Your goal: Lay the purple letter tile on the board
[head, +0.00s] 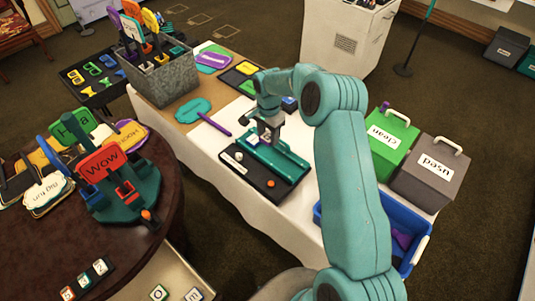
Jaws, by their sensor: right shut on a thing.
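My right gripper (268,136) is over the black board (240,178) with a green rail (277,158) on the white-covered table. It is shut on a small pale-faced thing that looks like a letter tile. The fingers hide most of it, and I cannot make out its colour or letter. It is close to the rail; I cannot tell whether they touch. My left gripper is not in view.
A purple rod (214,125) lies left of the board. Signs crowd the round table (150,222).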

